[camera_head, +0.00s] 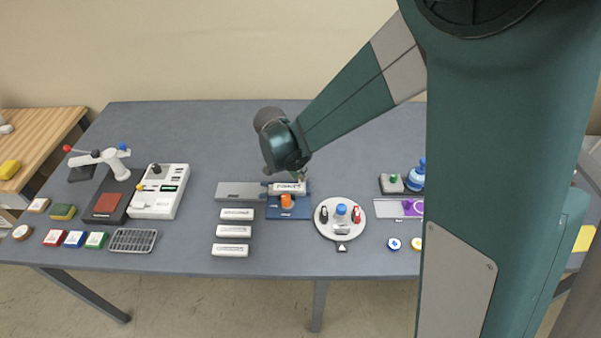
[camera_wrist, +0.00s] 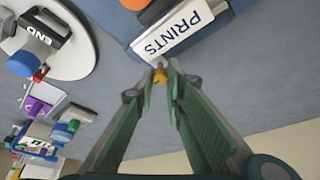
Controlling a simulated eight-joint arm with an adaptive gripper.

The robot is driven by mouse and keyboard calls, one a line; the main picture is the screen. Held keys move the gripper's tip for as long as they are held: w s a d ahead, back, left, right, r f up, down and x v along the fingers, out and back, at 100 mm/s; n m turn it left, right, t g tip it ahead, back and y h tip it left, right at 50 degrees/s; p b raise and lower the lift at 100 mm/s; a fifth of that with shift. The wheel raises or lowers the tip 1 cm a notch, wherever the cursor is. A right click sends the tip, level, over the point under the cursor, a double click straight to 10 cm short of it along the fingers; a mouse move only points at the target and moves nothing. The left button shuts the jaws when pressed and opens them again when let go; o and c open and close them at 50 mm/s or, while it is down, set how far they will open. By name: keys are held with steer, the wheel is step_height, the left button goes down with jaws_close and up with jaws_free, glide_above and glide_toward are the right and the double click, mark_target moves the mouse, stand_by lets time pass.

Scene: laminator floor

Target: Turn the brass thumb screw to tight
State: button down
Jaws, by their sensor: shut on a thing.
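The brass thumb screw (camera_wrist: 159,76) shows as a small yellow knob between the fingertips of my gripper (camera_wrist: 165,72) in the wrist view. My gripper is shut on it. The screw sits at the edge of the blue fixture (camera_wrist: 221,22), beside the white plate marked "PRINTS" (camera_wrist: 176,32). In the head view my gripper (camera_head: 299,174) reaches down at the back of the blue fixture (camera_head: 289,212), and the screw is too small and covered to make out. The screw's turn position cannot be read.
An orange knob (camera_head: 287,201) stands on the fixture's front. A grey plate (camera_head: 238,191) lies left of it, with several white label blocks (camera_head: 233,232) in front. A round white turntable (camera_head: 327,228) stands close on the right. The table behind the fixture is clear.

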steer(key=c, duration=2.3)
jaws_free()
steer(key=shift+v, duration=5.95)
steer(key=shift+d, duration=0.1)
